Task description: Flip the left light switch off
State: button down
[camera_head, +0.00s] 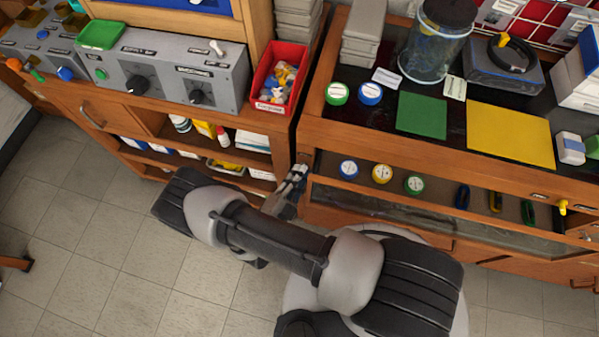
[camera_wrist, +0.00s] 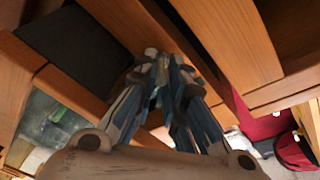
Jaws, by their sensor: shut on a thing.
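My gripper (camera_head: 293,178) is at the upright wooden edge where the left bench meets the right cabinet, at shelf height. In the wrist view my gripper (camera_wrist: 160,65) has its grey-blue fingers close together at the tips, up against dark and wooden surfaces. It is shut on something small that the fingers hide. I cannot make out the left light switch in either view. A white toggle (camera_head: 217,47) shows on the grey control box at the upper left, apart from my gripper; I cannot tell whether it is a light switch.
The grey control box (camera_head: 168,68) with black knobs stands on the left bench. A red bin (camera_head: 271,107) of small parts is above my gripper. The right cabinet (camera_head: 445,145) has coloured mats and round tins on it. Wooden boards (camera_wrist: 235,40) closely surround my fingers.

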jog(key=f+t+h, duration=0.1)
jog(key=f+m+t+h, duration=0.1)
jog(key=t+h, duration=0.1)
jog(key=shift+d, duration=0.1)
jog(key=shift+w+m+t, duration=0.1)
jog(key=shift+m+t, duration=0.2)
jog(key=shift+t, duration=0.1)
dwell(0.4)
jog(key=c, duration=1.9)
grip_release()
